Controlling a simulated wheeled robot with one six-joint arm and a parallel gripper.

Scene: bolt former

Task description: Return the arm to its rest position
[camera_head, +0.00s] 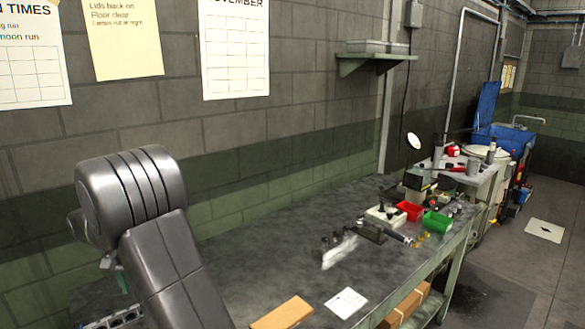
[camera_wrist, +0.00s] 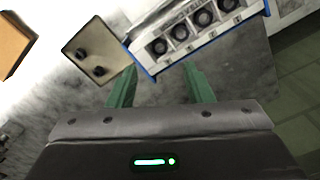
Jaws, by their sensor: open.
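My arm (camera_head: 165,235) shows as a large dark grey folded shape at the left of the head view, in front of the block wall. My gripper is mostly hidden behind it there. In the wrist view my gripper (camera_wrist: 162,88) has two green fingers set well apart, with nothing between them but grey bench top. Ahead of the fingers is a white unit with a row of dark round parts (camera_wrist: 195,28). A beige plate with two dark knobs (camera_wrist: 98,55) lies to its left.
The workbench (camera_head: 240,255) runs along the wall. It bears a brown box (camera_head: 283,313), a white card (camera_head: 346,302), a red bin (camera_head: 409,210) and a green bin (camera_head: 437,221). A wall shelf (camera_head: 375,56) hangs above. Open floor (camera_head: 500,270) lies at the right.

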